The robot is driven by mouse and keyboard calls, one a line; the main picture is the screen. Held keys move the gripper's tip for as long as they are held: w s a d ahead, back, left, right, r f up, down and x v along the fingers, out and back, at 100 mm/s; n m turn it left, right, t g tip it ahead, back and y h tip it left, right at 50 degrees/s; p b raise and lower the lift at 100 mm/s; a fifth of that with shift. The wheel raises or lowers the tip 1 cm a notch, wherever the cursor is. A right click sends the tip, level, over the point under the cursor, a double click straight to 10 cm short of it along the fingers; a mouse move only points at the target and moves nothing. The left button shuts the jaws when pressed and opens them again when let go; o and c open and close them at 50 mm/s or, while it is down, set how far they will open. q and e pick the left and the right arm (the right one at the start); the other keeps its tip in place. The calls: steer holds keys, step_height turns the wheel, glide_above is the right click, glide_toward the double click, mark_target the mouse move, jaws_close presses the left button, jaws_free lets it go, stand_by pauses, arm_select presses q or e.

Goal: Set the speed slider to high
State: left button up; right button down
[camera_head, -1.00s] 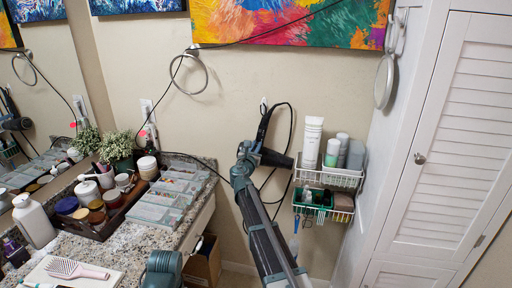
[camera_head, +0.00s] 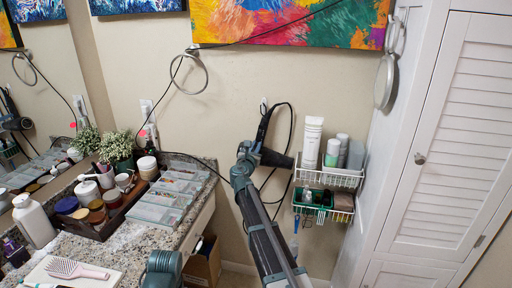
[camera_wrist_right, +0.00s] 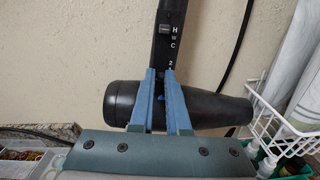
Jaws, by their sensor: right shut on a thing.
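A black hair dryer (camera_head: 275,158) hangs against the wall, handle up, left of the wire basket. In the right wrist view its barrel (camera_wrist_right: 215,107) lies across the picture, behind my fingers. Its handle carries a small switch (camera_wrist_right: 165,29) beside the letters H, W and C, and a 2 lower down. My right gripper (camera_wrist_right: 161,72) is at the lower handle, just below the 2, with its blue fingers close together. It is shut on the speed slider, which the fingertips hide, so its setting cannot be read. The right gripper also shows in the head view (camera_head: 246,152).
A white wire basket (camera_head: 330,178) with bottles is on the wall close right of the dryer. A granite counter (camera_head: 120,243) with jars and a dark tray stands left. A white louvered door (camera_head: 450,140) is at right. The dryer's cord loops down the wall.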

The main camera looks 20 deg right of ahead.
stand_by(0.3)
step_height(320, 180, up, 2)
steer(key=shift+d+r+p, duration=0.15)
steer(key=shift+r+p, duration=0.05)
steer(key=shift+p, duration=1.05)
steer(key=shift+f, duration=0.1)
steer(key=c, duration=0.9)
jaws_free()
steer(key=shift+s, duration=0.1)
steer(key=v, duration=1.3)
steer(key=shift+s, duration=0.35)
